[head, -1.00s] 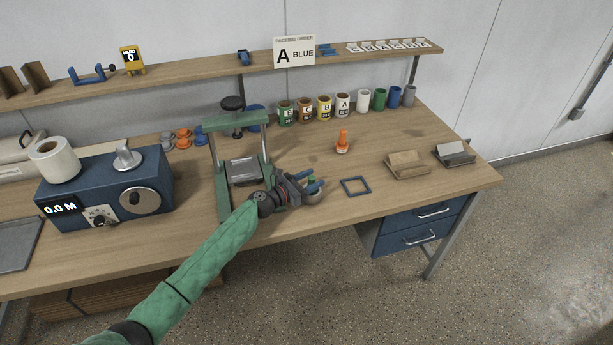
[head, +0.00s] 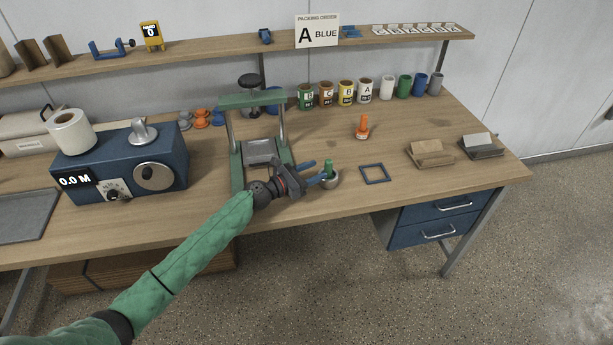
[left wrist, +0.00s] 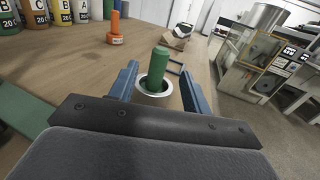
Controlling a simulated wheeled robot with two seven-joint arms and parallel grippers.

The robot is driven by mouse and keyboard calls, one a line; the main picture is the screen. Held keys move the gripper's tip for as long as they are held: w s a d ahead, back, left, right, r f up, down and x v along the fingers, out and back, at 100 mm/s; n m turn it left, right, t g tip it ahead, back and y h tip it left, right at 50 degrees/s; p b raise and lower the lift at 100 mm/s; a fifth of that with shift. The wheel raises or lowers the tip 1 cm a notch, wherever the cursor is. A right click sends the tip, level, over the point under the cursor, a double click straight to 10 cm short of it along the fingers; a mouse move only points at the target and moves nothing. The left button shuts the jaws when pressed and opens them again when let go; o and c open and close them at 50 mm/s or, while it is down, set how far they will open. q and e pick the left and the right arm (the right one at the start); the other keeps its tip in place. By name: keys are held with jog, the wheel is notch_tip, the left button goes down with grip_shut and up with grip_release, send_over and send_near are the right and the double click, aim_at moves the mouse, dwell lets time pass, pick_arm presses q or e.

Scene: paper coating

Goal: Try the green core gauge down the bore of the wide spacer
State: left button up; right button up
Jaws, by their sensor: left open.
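The green core gauge (head: 329,168) stands up out of the bore of a pale ring-shaped spacer (head: 331,182) on the table. In the left wrist view the green gauge (left wrist: 158,70) rises from inside the spacer's rim (left wrist: 153,90), with a dark gap visible around it. How deep it sits is hidden. My left gripper (head: 316,175) is open, just left of the gauge in the head view. In the left wrist view its blue fingers (left wrist: 158,85) lie on either side of gauge and spacer, apart from the gauge. My right gripper is not in view.
A blue square frame (head: 375,174) lies right of the spacer. An orange piece (head: 362,127) stands behind it. A green press frame (head: 233,150) stands close to my left wrist. Several labelled cups line the back, and two small holders (head: 430,154) sit at the right.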

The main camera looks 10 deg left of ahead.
pick_arm(q)
jog(key=shift+s+a+r, duration=0.1)
jog(key=shift+s+a, duration=0.2)
jog(key=shift+a, duration=0.3)
jog(key=shift+s+a+r, duration=0.3)
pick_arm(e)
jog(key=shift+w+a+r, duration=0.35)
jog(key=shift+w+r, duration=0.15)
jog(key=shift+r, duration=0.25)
pick_arm(q)
jog(key=shift+f, duration=0.1)
